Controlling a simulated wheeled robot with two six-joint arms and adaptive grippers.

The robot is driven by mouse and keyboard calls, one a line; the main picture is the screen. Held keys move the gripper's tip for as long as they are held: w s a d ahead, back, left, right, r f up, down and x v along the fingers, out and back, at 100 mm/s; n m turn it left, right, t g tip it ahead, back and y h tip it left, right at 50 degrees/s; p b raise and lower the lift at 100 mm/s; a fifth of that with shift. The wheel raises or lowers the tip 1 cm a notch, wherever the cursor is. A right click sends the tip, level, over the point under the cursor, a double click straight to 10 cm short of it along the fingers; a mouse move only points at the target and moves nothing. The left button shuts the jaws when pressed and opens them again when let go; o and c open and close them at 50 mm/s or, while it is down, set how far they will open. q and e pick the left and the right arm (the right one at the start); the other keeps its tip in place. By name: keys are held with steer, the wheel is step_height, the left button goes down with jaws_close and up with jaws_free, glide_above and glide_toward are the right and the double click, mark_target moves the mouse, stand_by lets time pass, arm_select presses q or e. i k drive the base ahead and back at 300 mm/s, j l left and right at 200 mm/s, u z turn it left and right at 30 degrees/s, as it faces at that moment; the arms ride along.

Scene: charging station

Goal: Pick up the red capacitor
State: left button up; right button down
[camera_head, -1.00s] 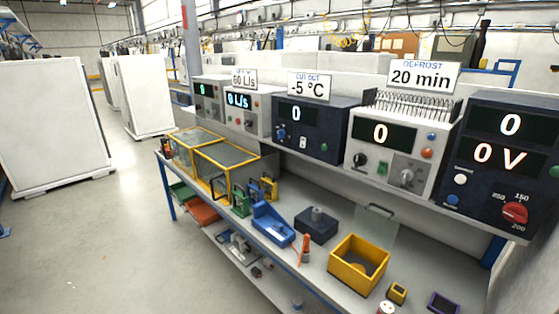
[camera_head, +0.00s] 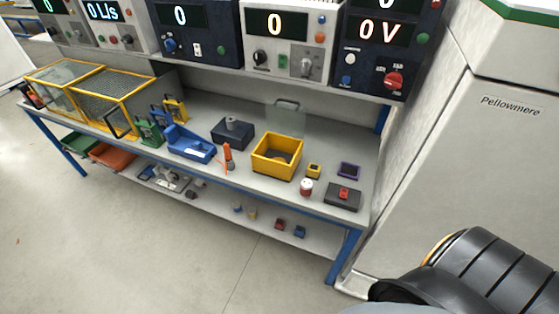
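A small red item (camera_head: 343,193) sits on a dark flat box (camera_head: 333,201) at the right end of the bench top. A small white and red cylinder (camera_head: 306,187) stands just left of that box. A small red block (camera_head: 280,224) lies on the lower shelf. I cannot tell which of these is the red capacitor. Neither of my grippers is in view. A black arm part of mine shows at the lower right, well apart from the bench.
The bench top (camera_head: 262,188) also holds a yellow bin (camera_head: 277,157), a blue holder (camera_head: 190,145), a dark blue box (camera_head: 232,133), an orange tool (camera_head: 227,156) and a yellow mesh enclosure (camera_head: 104,92). A white cabinet (camera_head: 470,150) stands right. Floor in front is clear.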

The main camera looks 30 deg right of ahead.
mark_target(306, 185)
steer(key=z, duration=1.15)
